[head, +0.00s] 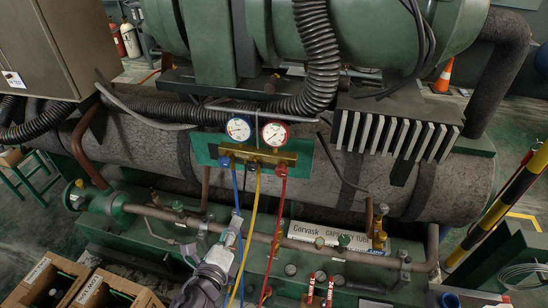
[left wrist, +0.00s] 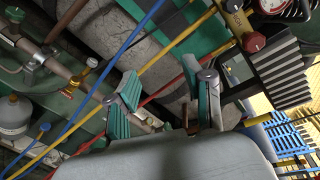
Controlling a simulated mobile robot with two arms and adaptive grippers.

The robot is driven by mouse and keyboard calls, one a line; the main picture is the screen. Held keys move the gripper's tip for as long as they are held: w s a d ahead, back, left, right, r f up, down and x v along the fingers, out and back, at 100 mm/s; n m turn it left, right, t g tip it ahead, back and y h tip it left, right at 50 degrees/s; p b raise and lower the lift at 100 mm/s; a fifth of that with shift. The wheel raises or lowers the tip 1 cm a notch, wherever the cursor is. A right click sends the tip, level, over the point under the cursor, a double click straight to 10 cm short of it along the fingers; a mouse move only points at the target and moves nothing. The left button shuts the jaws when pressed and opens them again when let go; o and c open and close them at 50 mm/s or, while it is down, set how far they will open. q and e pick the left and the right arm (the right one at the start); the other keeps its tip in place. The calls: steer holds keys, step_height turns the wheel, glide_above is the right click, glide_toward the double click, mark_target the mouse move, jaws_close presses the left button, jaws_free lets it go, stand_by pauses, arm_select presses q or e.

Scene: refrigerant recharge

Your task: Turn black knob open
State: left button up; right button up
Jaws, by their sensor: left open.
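No knob shows clearly as black in the head view. The brass gauge manifold (head: 258,154) on the green plate carries a blue knob (head: 225,161) at the left and a red knob (head: 281,171) at the right. In the left wrist view the manifold (left wrist: 236,18) is at the top, with a dark round piece (left wrist: 232,5) and the red knob (left wrist: 253,42). My left gripper (head: 236,222) is below the manifold, near the blue and yellow hoses. In the left wrist view its teal-padded fingers (left wrist: 165,100) are apart, with no object held between them.
Blue (head: 238,200), yellow (head: 252,225) and red (head: 277,215) hoses hang from the manifold. A copper pipe (head: 265,239) runs across below, with small valves above it. Two cardboard boxes (head: 45,278) stand at the lower left. A finned grey block (head: 395,132) is at the right.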

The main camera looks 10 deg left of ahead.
mark_target(251, 169)
arm_select(q)
step_height(251, 169, up, 10)
steer(key=d+m+t, duration=0.2)
steer(key=w+p, duration=0.1)
steer(key=w, duration=0.3)
steer(key=w+p, duration=0.1)
steer(key=w, duration=0.3)
steer(key=w+p, duration=0.2)
steer(key=w, duration=0.2)
steer(key=shift+d+r, duration=0.1)
steer(key=shift+d, duration=0.25)
steer(key=shift+w, duration=0.6)
arm_select(e)
steer(key=r, duration=0.4)
steer(key=shift+s+d+r, duration=0.2)
steer(key=shift+s+r, duration=0.1)
steer(key=shift+r, duration=0.05)
arm_select(q)
jaws_close()
